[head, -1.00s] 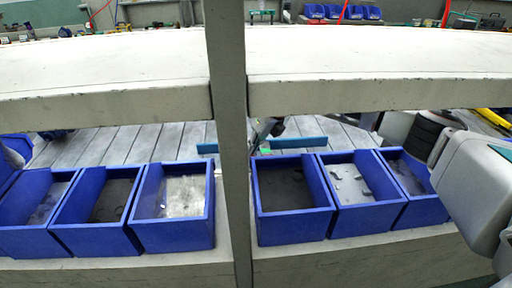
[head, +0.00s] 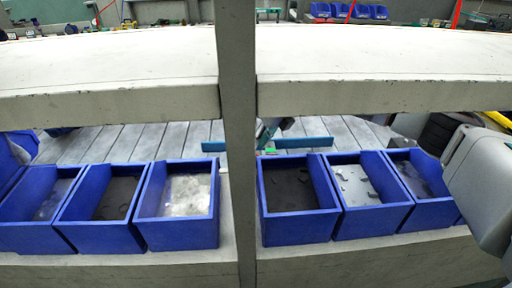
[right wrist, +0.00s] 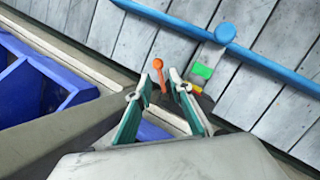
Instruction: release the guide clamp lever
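The orange clamp lever (right wrist: 157,66) stands up between the fingertips of my right gripper (right wrist: 163,84) in the right wrist view. The fingers, with green pads, are apart, and I cannot tell whether either touches the lever. A blue guide rail (right wrist: 273,57) with a round blue knob runs just beyond, with a green block (right wrist: 203,70) and a yellow piece beside the lever. In the head view the rail (head: 303,142) shows behind the bins, and my right gripper (head: 267,131) is partly hidden by the post. My left gripper is not in view.
A grey upright post (head: 238,130) and a wide horizontal beam (head: 380,95) stand in front of the line. Several blue bins (head: 180,233) line the near edge. The slatted grey deck (head: 120,142) behind them is mostly clear.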

